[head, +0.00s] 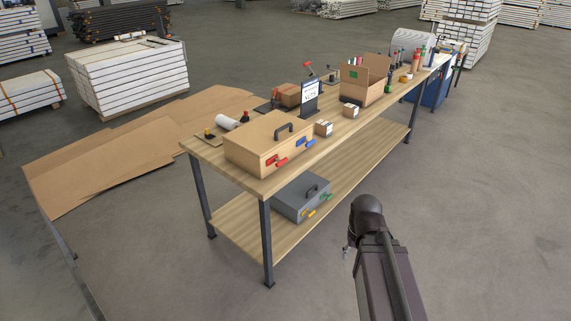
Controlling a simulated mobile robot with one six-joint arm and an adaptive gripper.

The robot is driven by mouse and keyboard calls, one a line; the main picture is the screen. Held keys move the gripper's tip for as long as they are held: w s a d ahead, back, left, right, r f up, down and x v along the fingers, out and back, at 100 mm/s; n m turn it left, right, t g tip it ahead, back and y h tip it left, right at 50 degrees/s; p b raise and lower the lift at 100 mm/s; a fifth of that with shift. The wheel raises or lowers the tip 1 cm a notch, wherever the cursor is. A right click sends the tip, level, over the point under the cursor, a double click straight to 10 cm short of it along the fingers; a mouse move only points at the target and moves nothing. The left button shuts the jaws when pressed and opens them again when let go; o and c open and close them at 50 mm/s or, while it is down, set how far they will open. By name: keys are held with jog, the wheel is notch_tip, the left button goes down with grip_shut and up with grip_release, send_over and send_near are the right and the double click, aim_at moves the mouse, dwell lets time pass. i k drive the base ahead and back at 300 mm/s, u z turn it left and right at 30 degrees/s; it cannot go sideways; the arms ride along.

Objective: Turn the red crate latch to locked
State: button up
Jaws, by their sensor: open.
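A light wooden crate (268,142) with a dark top handle stands on the near end of the long table. The red latch (276,161) is on its front face, at the left; its handle appears to point right and slightly up. A blue latch (304,142) is on the same face, to the right. The exact latch angle is too small to tell. My arm is at the lower right, clear of the table. Only a small part of my gripper (347,249) shows beside it; it is open, away from the crate, with nothing seen in it.
A grey case (302,197) with yellow and green latches sits on the table's lower shelf (250,236). A small box (324,128), a sign (310,97) and an open carton (364,86) stand beyond the crate. The floor before the table is clear.

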aim_at(272, 159)
jog(key=u, duration=0.1)
jog(key=i, duration=1)
jog(key=z, duration=0.1)
